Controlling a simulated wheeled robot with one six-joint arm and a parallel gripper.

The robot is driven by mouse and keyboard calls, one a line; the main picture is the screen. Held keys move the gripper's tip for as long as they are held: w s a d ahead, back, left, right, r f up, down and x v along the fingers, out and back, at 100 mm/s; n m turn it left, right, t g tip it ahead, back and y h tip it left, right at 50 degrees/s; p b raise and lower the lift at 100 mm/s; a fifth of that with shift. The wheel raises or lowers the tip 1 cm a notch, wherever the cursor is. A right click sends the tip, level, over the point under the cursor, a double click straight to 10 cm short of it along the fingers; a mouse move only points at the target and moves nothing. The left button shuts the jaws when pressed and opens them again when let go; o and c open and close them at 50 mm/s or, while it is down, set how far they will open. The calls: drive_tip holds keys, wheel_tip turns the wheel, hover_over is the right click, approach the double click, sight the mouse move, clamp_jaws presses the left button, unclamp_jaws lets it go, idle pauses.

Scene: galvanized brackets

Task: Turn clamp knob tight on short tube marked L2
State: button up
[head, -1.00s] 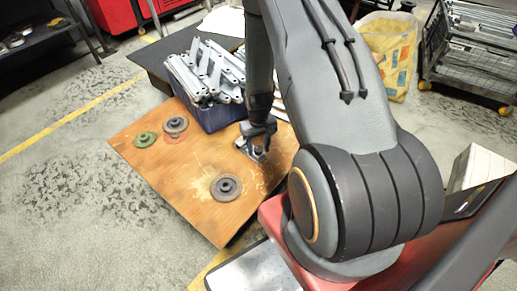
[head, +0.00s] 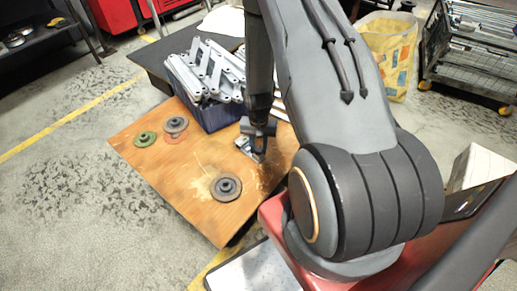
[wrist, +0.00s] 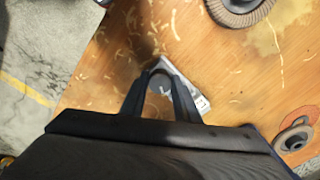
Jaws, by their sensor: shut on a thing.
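A small silvery metal clamp piece (head: 244,144) lies on the wooden board, partly under my gripper (head: 257,150). In the wrist view my gripper (wrist: 160,80) points down at the board, its two dark fingers on either side of a dark rounded part, which looks like the clamp knob (wrist: 160,84). The fingers are shut on it. The pale metal of the clamp (wrist: 186,78) shows behind and to the right of the fingers, with a small pale label (wrist: 201,103) that I cannot read. A short tube cannot be made out clearly; the fingers hide part of the clamp.
A blue bin (head: 215,117) of metal brackets stands just behind my gripper. The board's left and front parts are mostly clear.

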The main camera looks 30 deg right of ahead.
drive_tip(key=m, duration=1.3)
drive_tip(key=o, duration=1)
drive_tip(key=shift+c, duration=0.2)
